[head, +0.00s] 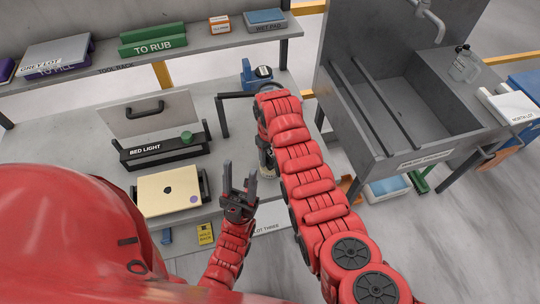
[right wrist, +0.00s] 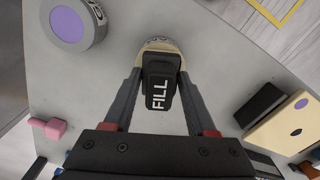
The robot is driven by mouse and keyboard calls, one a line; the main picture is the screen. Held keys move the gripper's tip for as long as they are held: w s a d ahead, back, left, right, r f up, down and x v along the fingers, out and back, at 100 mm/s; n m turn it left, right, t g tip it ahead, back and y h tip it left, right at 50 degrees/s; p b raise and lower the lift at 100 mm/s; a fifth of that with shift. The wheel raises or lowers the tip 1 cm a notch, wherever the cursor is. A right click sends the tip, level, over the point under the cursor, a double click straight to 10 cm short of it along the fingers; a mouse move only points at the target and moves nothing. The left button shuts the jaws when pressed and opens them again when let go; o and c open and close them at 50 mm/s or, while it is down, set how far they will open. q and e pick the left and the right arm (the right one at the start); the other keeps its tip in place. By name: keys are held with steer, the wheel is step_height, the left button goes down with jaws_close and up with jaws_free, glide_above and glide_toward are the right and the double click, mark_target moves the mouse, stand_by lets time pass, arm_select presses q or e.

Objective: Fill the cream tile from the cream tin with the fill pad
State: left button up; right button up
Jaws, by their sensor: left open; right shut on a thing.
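My right gripper (right wrist: 160,76) is shut on the black fill pad (right wrist: 160,92), marked FILL. Just beyond the pad is a round cream-rimmed tin (right wrist: 160,44), mostly hidden by it; I cannot tell if they touch. In the head view my right arm hides most of this spot. My left gripper (head: 240,172) is open, empty, between tile and right arm.
A tin with a purple top (right wrist: 72,23) stands left of the cream one. The black BED LIGHT bar (head: 165,148) stands behind the tile. A sink (head: 420,100) is at right.

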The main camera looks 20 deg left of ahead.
mark_target(270, 153)
steer(key=shift+w+r+p, duration=0.1)
steer(key=shift+r+p, duration=0.2)
steer(key=shift+r, duration=1)
step_height(270, 153, up, 2)
steer(key=shift+r+p, duration=0.15)
steer(key=shift+p, duration=0.35)
steer(key=shift+r, duration=1)
